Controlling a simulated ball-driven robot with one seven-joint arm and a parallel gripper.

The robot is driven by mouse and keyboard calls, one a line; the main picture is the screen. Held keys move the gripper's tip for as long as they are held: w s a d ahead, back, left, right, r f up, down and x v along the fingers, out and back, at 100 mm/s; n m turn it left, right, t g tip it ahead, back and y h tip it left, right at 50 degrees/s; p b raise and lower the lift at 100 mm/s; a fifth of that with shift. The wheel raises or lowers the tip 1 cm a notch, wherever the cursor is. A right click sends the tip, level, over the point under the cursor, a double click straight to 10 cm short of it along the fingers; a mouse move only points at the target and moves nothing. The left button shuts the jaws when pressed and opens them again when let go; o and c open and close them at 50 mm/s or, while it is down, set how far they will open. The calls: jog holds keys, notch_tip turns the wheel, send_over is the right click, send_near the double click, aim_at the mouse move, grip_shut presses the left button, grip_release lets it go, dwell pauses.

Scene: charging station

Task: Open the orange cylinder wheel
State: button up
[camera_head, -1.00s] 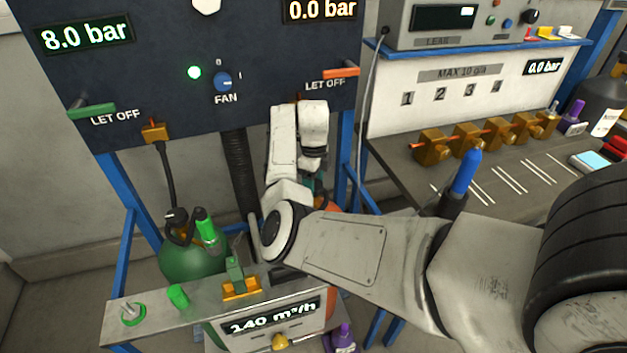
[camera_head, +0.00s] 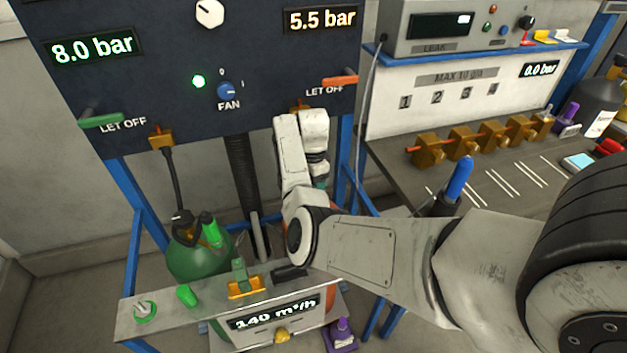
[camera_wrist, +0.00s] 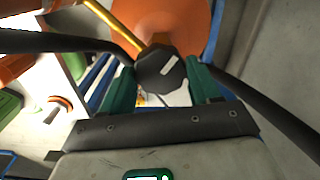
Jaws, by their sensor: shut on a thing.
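The orange cylinder (camera_wrist: 195,22) fills the upper middle of the wrist view; in the head view my arm hides nearly all of it. Its dark faceted wheel (camera_wrist: 160,68), marked with a pale bar, sits between the green fingers of my gripper (camera_wrist: 161,80). My gripper is shut on the wheel. In the head view my wrist hides the fingers and the wheel. The right-hand pressure display (camera_head: 322,19), on the orange side of the panel, reads 5.5 bar.
The green cylinder (camera_head: 196,262) stands left of my arm, behind a narrow metal shelf (camera_head: 190,315). The left display (camera_head: 94,48) reads 8.0 bar. An orange let-off lever (camera_head: 340,80) is above my wrist. A workbench (camera_head: 390,155) with brass valves lies right.

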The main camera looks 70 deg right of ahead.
jog(key=n+p, duration=0.1)
jog(key=n, duration=0.2)
jog(key=shift+r+n, duration=0.1)
jog(key=shift+n, duration=0.2)
jog(key=shift+n+p, duration=0.7)
jog(key=shift+n, duration=1)
jog(key=o, duration=1.1)
jog(key=shift+c, duration=0.2)
notch_tip(320, 180, up, 11)
jog(key=shift+f+b, duration=0.2)
jog(key=shift+b, duration=0.25)
